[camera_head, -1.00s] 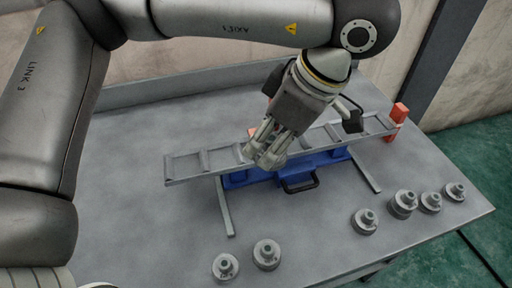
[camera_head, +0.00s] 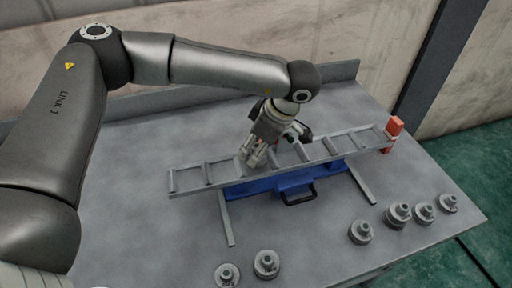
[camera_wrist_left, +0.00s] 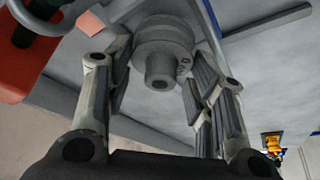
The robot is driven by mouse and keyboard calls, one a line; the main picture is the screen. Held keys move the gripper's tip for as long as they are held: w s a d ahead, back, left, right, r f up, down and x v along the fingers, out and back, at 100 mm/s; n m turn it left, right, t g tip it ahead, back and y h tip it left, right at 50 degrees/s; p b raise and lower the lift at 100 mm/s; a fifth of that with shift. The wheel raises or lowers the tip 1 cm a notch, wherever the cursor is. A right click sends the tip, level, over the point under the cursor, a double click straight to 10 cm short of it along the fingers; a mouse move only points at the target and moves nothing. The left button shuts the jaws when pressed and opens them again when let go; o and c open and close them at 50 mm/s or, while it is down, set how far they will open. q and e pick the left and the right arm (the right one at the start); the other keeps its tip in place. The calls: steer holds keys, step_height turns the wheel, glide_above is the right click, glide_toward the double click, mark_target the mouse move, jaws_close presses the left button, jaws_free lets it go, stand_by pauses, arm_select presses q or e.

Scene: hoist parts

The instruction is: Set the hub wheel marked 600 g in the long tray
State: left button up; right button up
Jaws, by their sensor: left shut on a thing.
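The long tray (camera_head: 205,184) is a grey ladder-like frame with several compartments, lying across a blue base (camera_head: 262,188). My left gripper (camera_head: 247,160) is over the tray, left of its middle. In the left wrist view it is shut on a grey hub wheel (camera_wrist_left: 162,38), with a finger on each side of the wheel. A mark like a 0 shows on the wheel's side; the rest of the marking cannot be read. The head view does not show clearly whether the held wheel touches the tray. My right gripper is not in view.
Two hub wheels (camera_head: 227,275) (camera_head: 266,264) stand at the table's front edge. Several more (camera_head: 360,233) (camera_head: 398,215) stand at the right. A red block (camera_head: 394,128) is at the tray's right end. The table (camera_head: 150,235) is clear at the left.

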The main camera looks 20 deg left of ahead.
arm_select(q)
steer(key=shift+w+f, duration=0.1)
steer(key=shift+f, duration=0.55)
steer(key=shift+f, duration=0.2)
steer(key=o, duration=1.5)
